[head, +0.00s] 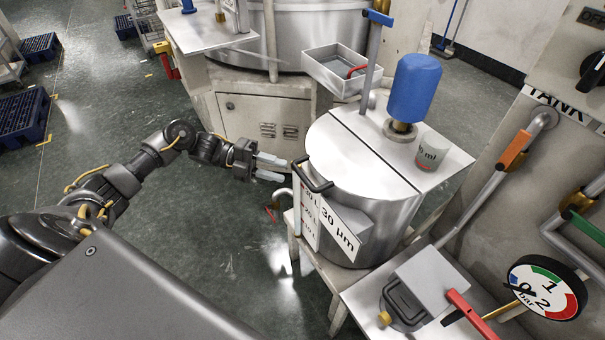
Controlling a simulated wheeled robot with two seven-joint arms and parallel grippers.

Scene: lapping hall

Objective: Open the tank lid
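The tank (375,215) is a round metal drum on a stand, right of centre, with labels on its front. Its lid (340,150) is the flat left half of the top and lies closed, split by a seam from the fixed right half. A black bar handle (314,187) sits at the lid's front left edge. My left gripper (284,169) is just left of the handle, apart from it, with its two pale fingers spread and nothing between them. My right gripper does not show.
A blue motor (415,88) and a grey beaker (432,151) stand on the fixed half. A metal tray (340,69) is behind the tank. A pressure gauge (545,288) and a red lever (470,314) are at lower right. Floor left of the tank is open.

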